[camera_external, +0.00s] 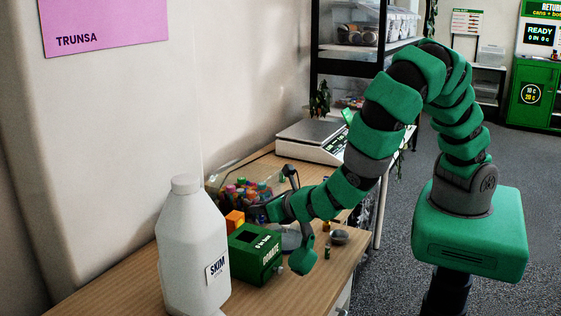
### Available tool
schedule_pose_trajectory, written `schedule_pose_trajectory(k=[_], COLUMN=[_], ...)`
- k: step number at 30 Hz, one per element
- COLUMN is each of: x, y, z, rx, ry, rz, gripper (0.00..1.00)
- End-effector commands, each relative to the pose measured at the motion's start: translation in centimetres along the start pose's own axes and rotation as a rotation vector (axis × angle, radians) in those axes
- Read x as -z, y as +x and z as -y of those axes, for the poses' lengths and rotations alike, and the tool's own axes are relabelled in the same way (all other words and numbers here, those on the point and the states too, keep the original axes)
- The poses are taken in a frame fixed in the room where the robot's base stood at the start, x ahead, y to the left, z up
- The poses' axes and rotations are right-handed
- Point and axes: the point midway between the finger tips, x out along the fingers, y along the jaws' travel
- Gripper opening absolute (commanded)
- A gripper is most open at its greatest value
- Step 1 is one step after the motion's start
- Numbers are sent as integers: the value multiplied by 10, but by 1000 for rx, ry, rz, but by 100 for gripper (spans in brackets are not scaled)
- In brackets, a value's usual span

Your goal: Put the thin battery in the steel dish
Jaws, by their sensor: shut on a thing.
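My gripper (264,212) is low over the table, at the end of my green arm, close in front of a clear bin of colourful cylinders. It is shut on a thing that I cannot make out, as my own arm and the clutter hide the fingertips. I cannot pick out the thin battery for sure. A small dark and gold cylinder (327,253) stands on the table to the right. A small grey metal dish (338,237) sits just behind it. Another shiny grey round shape (291,240) is partly hidden by my arm and the green box.
The clear bin (216,184) stands by the wall. A green donation box (252,262), an orange block (234,220) and a large white bottle (190,250) crowd the left front. A scale (308,137) is at the back. The table's front right is bare.

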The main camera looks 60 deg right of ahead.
Motion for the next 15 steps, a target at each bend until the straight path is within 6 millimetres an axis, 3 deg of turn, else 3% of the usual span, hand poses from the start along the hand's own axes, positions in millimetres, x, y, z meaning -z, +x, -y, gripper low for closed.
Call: schedule_pose_trajectory(k=[6,15], x=[45,90], y=[-44,-103], z=[-20,-27], rx=[-33,-93], ry=[-21,-47], rz=[-2,0], gripper=[0,0])
